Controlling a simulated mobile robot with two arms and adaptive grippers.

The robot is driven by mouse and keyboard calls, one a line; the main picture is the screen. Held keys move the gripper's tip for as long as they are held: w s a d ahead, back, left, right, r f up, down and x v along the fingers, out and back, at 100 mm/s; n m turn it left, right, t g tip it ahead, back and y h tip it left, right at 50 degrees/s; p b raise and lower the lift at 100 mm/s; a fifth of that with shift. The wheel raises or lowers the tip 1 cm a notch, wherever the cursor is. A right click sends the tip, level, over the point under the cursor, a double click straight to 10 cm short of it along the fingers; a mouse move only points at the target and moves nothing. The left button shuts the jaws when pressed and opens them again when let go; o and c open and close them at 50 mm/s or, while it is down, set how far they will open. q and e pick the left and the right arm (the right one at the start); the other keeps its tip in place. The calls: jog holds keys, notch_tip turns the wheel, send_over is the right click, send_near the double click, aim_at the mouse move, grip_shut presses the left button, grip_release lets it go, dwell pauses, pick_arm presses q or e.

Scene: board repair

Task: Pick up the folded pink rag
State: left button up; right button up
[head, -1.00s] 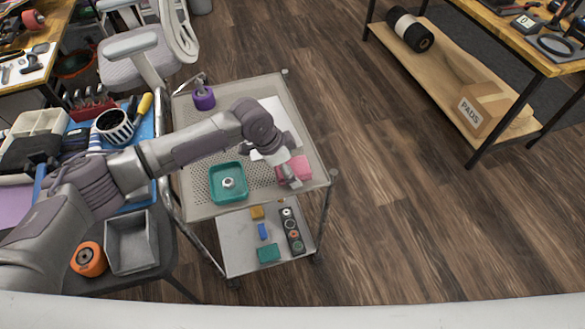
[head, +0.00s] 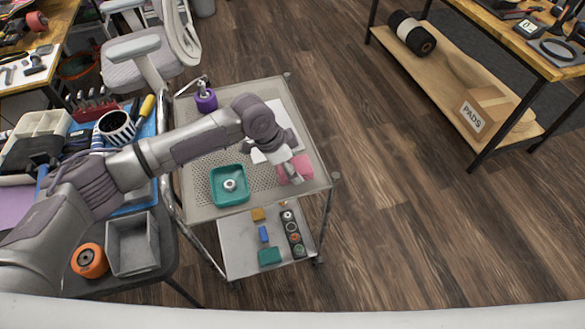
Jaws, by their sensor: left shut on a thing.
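The folded pink rag (head: 302,165) lies at the right front part of the cart's perforated top shelf (head: 205,205). My left arm reaches in from the left over the cart. My left gripper (head: 290,174) points down at the rag and is shut on it, covering its middle part. Whether the rag is clear of the shelf cannot be told. My right gripper is not in view.
A teal tray (head: 231,200) with a metal ring-like part stands left of the rag. A purple roll (head: 206,101) is at the shelf's back corner. White sheets (head: 285,117) lie behind the gripper. Open wood floor (head: 400,230) lies to the right.

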aim_at(302, 168)
pick_arm(q)
jog(key=r, duration=0.2)
jog(key=d+r, duration=0.1)
jog(key=shift+s, duration=0.35)
jog(key=s+d+r, duration=0.6)
jog(key=s+d, duration=0.1)
jog(key=shift+d+r+b, duration=0.2)
jog(key=shift+d+b, duration=0.1)
